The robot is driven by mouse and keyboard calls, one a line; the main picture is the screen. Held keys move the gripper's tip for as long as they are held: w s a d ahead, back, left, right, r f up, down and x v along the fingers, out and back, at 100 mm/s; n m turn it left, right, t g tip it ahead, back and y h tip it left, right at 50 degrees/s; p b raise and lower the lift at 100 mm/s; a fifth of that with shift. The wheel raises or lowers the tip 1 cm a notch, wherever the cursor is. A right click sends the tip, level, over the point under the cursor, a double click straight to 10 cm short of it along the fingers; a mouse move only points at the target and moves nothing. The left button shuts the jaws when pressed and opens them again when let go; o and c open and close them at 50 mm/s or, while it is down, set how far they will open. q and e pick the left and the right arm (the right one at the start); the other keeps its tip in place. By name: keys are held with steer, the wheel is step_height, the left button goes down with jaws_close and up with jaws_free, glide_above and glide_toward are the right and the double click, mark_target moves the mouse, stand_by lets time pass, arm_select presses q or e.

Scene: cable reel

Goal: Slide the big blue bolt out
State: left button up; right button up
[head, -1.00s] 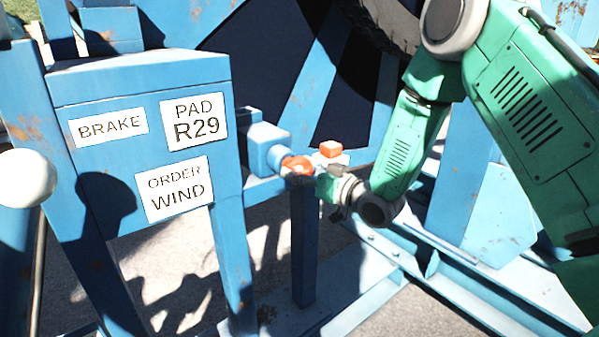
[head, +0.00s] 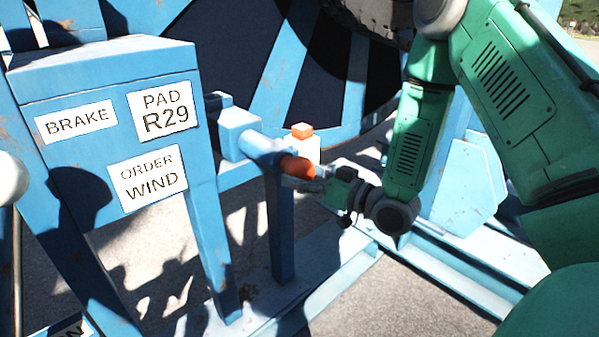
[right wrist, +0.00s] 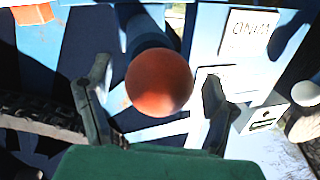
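The big blue bolt (head: 262,149) is a thick cylinder sticking out of a blue block beside the panel. Its end carries a round orange knob (head: 297,167), which shows large in the right wrist view (right wrist: 160,82). My right gripper (head: 318,182) is at the knob, from the right. In the right wrist view its two fingers stand apart on either side of the knob, with a gap visible at each side. I cannot tell how deep the knob sits between them. My left gripper is not in view.
A blue panel with white labels (head: 163,112) stands to the left. A small orange-topped white block (head: 302,131) sits just behind the knob. A blue post (head: 281,230) stands below the bolt. A large reel (head: 230,60) is behind, and blue base rails (head: 450,275) run lower right.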

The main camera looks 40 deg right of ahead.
steer(key=shift+d, duration=0.1)
steer(key=v, duration=1.2)
stand_by(0.4)
